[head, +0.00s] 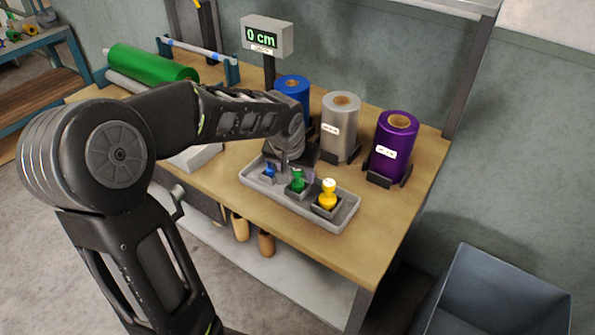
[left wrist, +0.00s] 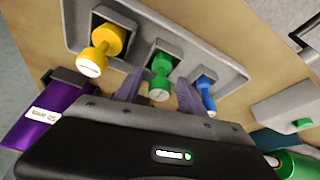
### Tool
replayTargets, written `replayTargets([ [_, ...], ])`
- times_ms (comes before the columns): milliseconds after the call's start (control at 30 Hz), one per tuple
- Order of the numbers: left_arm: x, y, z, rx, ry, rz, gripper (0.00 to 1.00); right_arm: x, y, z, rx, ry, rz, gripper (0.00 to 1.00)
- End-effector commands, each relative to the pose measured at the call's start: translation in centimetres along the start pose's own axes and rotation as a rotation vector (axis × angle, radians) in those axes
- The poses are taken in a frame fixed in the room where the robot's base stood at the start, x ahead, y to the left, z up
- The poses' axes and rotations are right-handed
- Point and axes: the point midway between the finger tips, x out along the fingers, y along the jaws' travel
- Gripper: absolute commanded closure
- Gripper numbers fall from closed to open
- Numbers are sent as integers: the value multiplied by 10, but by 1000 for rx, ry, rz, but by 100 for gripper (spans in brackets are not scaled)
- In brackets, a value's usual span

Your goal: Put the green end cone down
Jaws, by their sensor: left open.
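The green end cone (head: 297,181) stands upright in the middle square socket of a grey tray (head: 341,218). It also shows in the left wrist view (left wrist: 161,72). My left gripper (head: 290,168) is just behind the green cone in the head view. In the left wrist view its two fingers (left wrist: 158,88) are spread, one to each side of the green cone, with gaps between. The right gripper is in neither view.
A yellow cone (head: 328,194) and a blue cone (head: 269,171) stand in the sockets either side. Blue (head: 292,90), silver (head: 341,120) and purple (head: 392,140) foil rolls stand behind the tray. A display (head: 266,38) reads 0 cm. A grey bin (head: 500,290) is on the floor at right.

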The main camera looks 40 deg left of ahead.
Motion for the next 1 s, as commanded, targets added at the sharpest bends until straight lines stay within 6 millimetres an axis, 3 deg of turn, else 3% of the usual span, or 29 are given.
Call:
replayTargets([
  [367, -14, 0, -2, 0, 3, -1, 52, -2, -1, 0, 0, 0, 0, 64],
  [800, -99, 0, -2, 0, 6, 0, 52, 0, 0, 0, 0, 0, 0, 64],
  [1000, -120, 0, -2, 0, 1, 1, 52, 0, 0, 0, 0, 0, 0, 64],
])
